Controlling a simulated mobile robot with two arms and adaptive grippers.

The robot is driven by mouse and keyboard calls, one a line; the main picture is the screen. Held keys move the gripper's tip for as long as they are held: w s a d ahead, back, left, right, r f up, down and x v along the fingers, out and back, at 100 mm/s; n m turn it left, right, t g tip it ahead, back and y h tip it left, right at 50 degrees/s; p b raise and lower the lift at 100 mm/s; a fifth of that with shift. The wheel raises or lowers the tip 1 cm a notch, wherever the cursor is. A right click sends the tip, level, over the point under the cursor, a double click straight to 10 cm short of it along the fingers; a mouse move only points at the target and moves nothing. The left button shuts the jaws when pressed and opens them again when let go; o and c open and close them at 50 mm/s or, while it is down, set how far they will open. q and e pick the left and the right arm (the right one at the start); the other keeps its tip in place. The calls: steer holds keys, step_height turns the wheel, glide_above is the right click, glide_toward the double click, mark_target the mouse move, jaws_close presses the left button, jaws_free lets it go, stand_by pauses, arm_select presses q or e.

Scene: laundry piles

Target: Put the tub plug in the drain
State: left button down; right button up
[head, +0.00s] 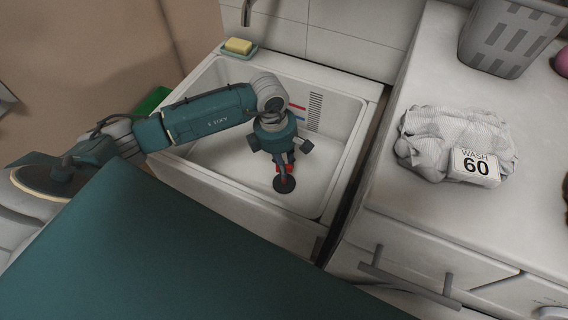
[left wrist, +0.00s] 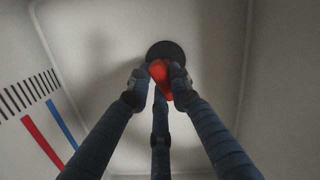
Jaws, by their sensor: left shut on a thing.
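The tub plug shows as a red grip (head: 285,169) above a dark round disc (head: 284,185) in the tub. In the left wrist view the red grip (left wrist: 160,78) is between my fingers and the black disc (left wrist: 166,50) is just beyond it. My left gripper (head: 284,166) points down into the white tub (head: 335,165) and is shut on the red grip. No separate drain hole shows; I cannot tell whether the disc covers it or how far it is from the tub floor. My right gripper is out of view.
A yellow soap bar (head: 238,46) lies on a dish at the tub's back left corner, below a tap (head: 246,12). To the right, a white counter (head: 425,75) bears crumpled grey laundry (head: 430,135) with a "WASH 60" card (head: 475,167) and a grey basket (head: 505,40).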

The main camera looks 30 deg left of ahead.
arm_select(q)
steer(key=c, duration=1.5)
jaws_free()
steer(key=r, duration=0.4)
steer(key=a+r, duration=0.1)
steer(key=r, duration=0.7)
steer(key=shift+s+a, duration=0.2)
steer(key=shift+s, duration=0.1)
